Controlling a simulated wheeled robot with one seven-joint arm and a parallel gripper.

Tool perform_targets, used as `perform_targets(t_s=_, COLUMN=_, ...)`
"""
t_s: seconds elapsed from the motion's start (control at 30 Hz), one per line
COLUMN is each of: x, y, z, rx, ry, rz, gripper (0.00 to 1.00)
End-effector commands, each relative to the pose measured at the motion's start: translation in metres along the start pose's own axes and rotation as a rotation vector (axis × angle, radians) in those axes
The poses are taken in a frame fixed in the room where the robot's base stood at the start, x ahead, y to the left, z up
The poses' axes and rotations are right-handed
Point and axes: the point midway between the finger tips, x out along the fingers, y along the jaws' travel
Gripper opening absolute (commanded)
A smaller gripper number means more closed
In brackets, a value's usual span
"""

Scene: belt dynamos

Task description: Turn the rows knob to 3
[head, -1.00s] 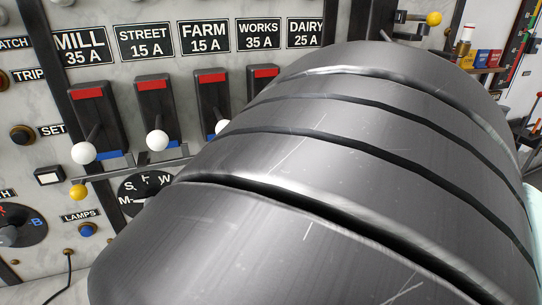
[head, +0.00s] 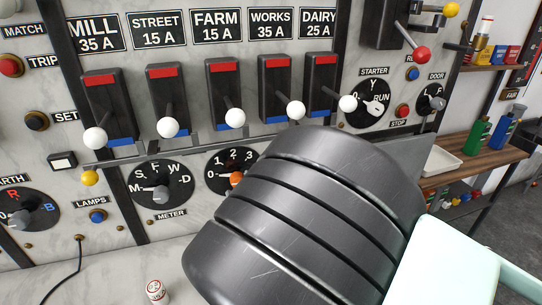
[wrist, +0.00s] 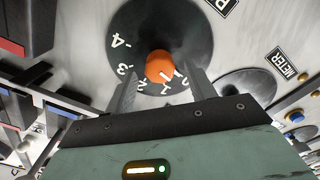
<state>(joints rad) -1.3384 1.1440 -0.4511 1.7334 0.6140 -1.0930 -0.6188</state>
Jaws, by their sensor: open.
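The rows knob is an orange knob (wrist: 159,66) on a black round dial (wrist: 195,35) with white numbers; the wrist view shows it rotated. Its pale pointer mark faces the low-number side, around 0 or 1; I cannot tell which exactly. In the head view the orange knob (head: 236,180) shows at the edge of my dark arm, with 0 to 3 readable and the dial's right side hidden. My gripper (wrist: 163,84) is open, its two fingers apart near the dial, with the knob showing between them. I cannot tell whether either finger touches it.
The meter dial (head: 161,186) lies left of the rows dial. A row of switches with white ball handles (head: 235,118) juts out above. The starter dial (head: 369,103) is at upper right. A small labelled cylinder (head: 156,291) stands on the ledge below.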

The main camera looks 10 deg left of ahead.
Motion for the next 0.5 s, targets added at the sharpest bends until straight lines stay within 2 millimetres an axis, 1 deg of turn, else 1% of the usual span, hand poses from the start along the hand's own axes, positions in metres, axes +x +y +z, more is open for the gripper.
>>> perform_targets(t_s=0.03, x=0.008, y=-0.001, z=0.001, rx=0.000, ry=0.001, rz=0.001, gripper=0.55)
perform_targets(t_s=0.1, x=0.017, y=-0.001, z=0.001, rx=0.000, ry=0.000, rz=0.001, gripper=0.55)
perform_targets(t_s=0.2, x=0.026, y=-0.001, z=0.001, rx=-0.001, ry=0.000, rz=0.000, gripper=0.55)
perform_targets(t_s=0.3, x=0.030, y=0.000, z=0.000, rx=-0.001, ry=0.000, rz=-0.001, gripper=0.55)
perform_targets(t_s=0.5, x=0.031, y=0.000, z=0.000, rx=-0.001, ry=0.000, rz=-0.001, gripper=0.55)
